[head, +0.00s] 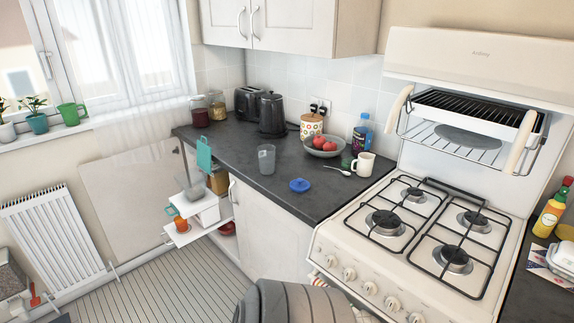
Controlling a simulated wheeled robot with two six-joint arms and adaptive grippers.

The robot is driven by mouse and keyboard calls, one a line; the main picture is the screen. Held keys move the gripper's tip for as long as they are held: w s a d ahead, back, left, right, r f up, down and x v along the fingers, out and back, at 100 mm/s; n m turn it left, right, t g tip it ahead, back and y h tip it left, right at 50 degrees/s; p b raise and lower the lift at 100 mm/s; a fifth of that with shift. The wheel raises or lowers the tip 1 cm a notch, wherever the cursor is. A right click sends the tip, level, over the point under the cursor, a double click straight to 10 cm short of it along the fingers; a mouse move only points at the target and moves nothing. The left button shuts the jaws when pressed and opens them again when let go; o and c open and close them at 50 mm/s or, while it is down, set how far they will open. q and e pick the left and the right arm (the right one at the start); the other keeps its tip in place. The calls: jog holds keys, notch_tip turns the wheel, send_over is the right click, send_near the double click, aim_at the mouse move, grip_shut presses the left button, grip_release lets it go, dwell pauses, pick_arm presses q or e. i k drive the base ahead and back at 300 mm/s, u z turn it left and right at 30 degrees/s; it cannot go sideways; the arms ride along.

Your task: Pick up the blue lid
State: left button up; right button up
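The blue lid (299,185) lies flat on the dark countertop (266,205), near its front edge. It is small and round, with a raised middle. A clear, empty-looking cup (266,159) stands behind it and to its left, apart from it. Nothing covers the lid. Neither of my grippers shows in the head view.
A white mug (364,165), a spoon (340,171) and a bowl of red fruit (323,146) stand right of and behind the lid. A black kettle (272,115) is farther back. The gas stove (412,240) adjoins on the right. Counter around the lid is clear.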

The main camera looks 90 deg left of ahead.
aim_at(300, 185)
jog(key=u, duration=2.7)
